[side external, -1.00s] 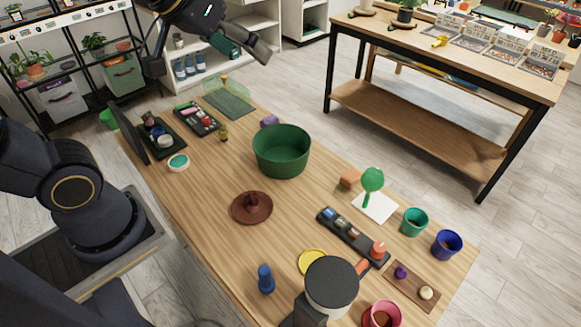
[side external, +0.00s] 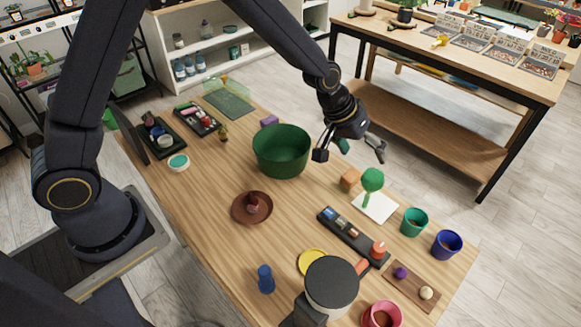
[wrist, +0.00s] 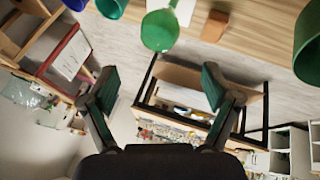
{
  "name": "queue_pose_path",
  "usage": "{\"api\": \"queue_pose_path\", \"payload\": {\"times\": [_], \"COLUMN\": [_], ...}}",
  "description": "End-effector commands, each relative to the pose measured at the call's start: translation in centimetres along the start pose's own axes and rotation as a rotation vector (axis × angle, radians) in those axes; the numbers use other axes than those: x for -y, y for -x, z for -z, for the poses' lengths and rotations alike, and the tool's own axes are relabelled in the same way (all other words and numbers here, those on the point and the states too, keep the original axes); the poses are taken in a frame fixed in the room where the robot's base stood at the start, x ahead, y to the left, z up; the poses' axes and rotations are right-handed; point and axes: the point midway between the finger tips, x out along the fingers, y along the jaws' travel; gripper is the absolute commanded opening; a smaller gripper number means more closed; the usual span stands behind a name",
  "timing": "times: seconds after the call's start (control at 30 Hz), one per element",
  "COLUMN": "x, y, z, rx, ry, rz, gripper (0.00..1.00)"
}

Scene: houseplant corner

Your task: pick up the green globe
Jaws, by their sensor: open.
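The green globe (side external: 372,178) is a round bulb with a thin stem pointing down. It stands at a white card on the right part of the table. In the wrist view the globe (wrist: 160,30) is at the top centre, beyond the fingertips. My gripper (side external: 350,152) is open and empty, above and behind the globe in the side view, near the table's far edge. In the wrist view my gripper (wrist: 160,82) has its two fingers wide apart, with nothing between them.
The white card (side external: 377,208) lies under the globe, with an orange-brown block (side external: 350,180) beside it. A large green pot (side external: 281,152) stands left of my gripper. A teal pot (side external: 413,222), a blue pot (side external: 447,244) and a black tray (side external: 352,237) are close by.

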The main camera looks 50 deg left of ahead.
Motion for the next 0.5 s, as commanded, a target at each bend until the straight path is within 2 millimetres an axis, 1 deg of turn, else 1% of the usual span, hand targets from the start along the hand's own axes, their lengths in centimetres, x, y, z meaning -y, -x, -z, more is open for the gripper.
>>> {"api": "queue_pose_path", "payload": {"times": [0.03, 0.13, 0.2, 0.37, 0.47, 0.5], "x": [0.0, 0.0, 0.0, 0.0, 0.1, 0.1], "y": [-1.3, -3.1, -4.0, -5.0, -6.2, -6.9], "z": [-0.1, -0.1, -0.1, -0.1, -0.6, -0.8], "rx": [0.003, 0.001, 0.001, 0.0, 0.002, 0.002], "ry": [0.0, 0.001, 0.001, 0.0, 0.0, -0.001], "rz": [0.0, 0.0, 0.0, 0.0, 0.001, 0.001], "gripper": [0.88, 0.88, 0.88, 0.88, 0.88, 0.88]}}
